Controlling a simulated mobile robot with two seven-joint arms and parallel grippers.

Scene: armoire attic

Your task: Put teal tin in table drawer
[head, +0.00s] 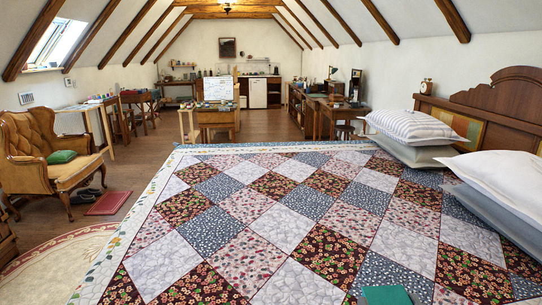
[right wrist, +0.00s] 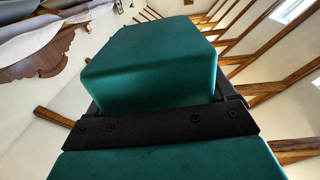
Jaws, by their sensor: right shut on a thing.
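The teal tin (head: 387,295) shows as a flat teal top at the bottom edge of the head view, in front of the bed quilt. In the right wrist view the tin (right wrist: 155,65) fills the middle, a box with rounded edges. My right gripper (right wrist: 160,128) is shut on it, with a dark bar across its face. Teal surface also shows below the bar. My left gripper is in neither view. A wooden table (head: 218,118) with a white board on it stands beyond the bed. I cannot make out which table has the drawer.
A large bed with a patchwork quilt (head: 290,215) fills the foreground, with pillows (head: 412,125) at right. Desks (head: 322,112) stand at the far right. Bare floor (head: 160,150) runs left of the bed.

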